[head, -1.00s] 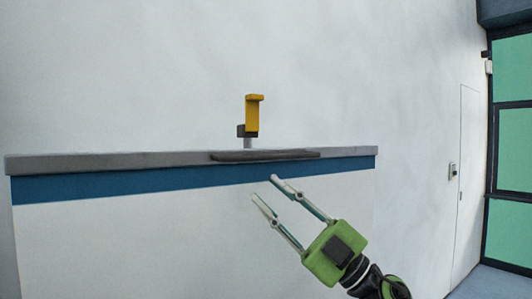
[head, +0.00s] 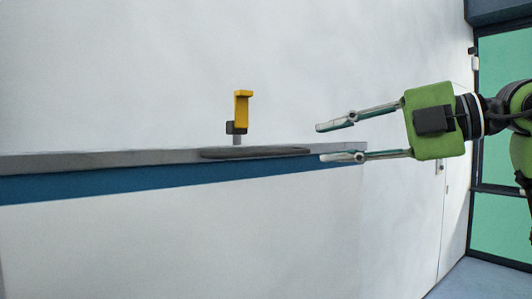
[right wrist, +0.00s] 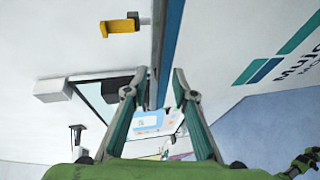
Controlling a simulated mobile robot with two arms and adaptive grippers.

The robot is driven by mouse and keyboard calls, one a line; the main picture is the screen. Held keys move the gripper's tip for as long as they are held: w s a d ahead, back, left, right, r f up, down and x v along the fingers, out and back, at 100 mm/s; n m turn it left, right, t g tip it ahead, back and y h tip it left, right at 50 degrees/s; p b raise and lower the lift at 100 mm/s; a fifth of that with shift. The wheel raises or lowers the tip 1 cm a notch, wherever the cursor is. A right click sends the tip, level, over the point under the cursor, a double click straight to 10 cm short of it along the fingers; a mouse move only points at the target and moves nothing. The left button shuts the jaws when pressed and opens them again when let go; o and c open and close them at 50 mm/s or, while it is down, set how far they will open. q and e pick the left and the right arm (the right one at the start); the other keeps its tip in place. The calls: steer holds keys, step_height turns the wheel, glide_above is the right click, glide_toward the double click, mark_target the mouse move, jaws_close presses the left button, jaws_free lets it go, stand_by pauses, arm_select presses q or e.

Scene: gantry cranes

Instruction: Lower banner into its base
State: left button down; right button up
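The banner (head: 220,225) is a white panel with a blue band and a grey top bar (head: 60,162). A yellow bracket (head: 242,105) on a short grey post stands above the bar, over a flat dark grey piece (head: 255,152). In the right wrist view, the banner (right wrist: 235,35) carries a teal logo and lettering. My right gripper (head: 320,142) is open and empty, pointing left near the bar's right end. In the right wrist view, the bar's edge appears between its fingers (right wrist: 155,85); no contact can be made out. The base and my left gripper are not in view.
A white wall (head: 120,70) stands behind. A door (head: 455,200) and green-paned dark-framed windows (head: 505,130) are at the right. The right wrist view also shows a white wall box (right wrist: 52,90) and a small blue-and-white object (right wrist: 157,122) beyond the fingers.

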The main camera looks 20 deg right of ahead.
mark_target(268, 153)
steer(key=p+x, duration=0.4)
steer(key=x, duration=0.8)
steer(key=shift+w+a, duration=0.1)
steer(key=shift+a, duration=0.2)
steer(key=shift+w+a+f+p, duration=0.15)
steer(key=shift+w+a+p, duration=0.15)
steer(key=shift+w+p, duration=0.1)
jaws_close()
